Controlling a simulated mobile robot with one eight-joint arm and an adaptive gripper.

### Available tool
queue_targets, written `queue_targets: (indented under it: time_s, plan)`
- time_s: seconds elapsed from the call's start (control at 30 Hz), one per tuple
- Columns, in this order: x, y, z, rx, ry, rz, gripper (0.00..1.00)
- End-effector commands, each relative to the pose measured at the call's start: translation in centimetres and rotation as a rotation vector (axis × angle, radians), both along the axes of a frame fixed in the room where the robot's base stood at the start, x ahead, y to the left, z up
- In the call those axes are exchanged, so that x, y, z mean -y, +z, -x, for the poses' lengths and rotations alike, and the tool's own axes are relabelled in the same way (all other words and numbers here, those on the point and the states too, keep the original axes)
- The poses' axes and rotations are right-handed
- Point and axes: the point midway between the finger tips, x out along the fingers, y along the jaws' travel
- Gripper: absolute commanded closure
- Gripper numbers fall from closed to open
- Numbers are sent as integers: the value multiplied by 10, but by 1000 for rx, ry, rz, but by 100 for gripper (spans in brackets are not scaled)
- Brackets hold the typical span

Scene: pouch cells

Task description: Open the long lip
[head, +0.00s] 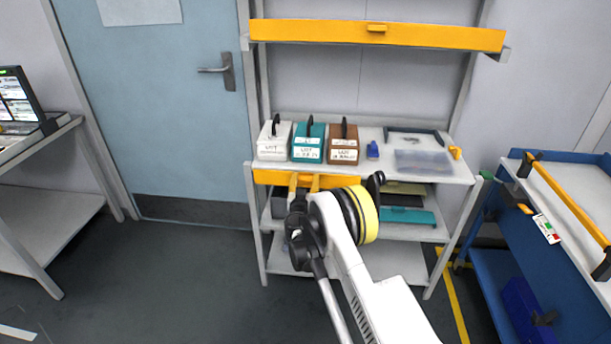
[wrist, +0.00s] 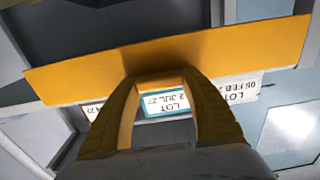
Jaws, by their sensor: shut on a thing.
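A long yellow lip (head: 339,181) runs along the front edge of the shelf top, below the labelled boxes. It also shows in the wrist view as a wide yellow strip (wrist: 235,55) slanting across the picture. My gripper (head: 304,180) is at the lip's front, its two yellow fingers reaching up to it. In the wrist view my gripper (wrist: 165,80) is shut on the middle of the lip's near edge; the fingers hide the exact contact. My arm hides the lip's right end in the head view. A second, longer yellow bar (head: 440,36) with a small tab is higher up.
White (head: 273,147), teal (head: 308,149) and brown (head: 343,151) boxes with black handles stand above the lip. A clear tray (head: 424,162) and a small blue object (head: 373,150) lie to their right. A blue cart (head: 530,230) stands at right; floor at left is clear.

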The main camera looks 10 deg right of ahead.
Motion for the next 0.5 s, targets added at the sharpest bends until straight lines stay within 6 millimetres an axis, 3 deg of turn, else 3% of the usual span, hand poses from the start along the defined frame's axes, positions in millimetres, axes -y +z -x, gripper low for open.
queue_targets:
  time_s: [0.1,0.13,0.2,0.5]
  plan:
    - [0,0,0,0,0,0,89]
    - [0,0,0,0,0,0,39]
    - [0,0,0,0,0,0,24]
    - [0,0,1,0,0,0,24]
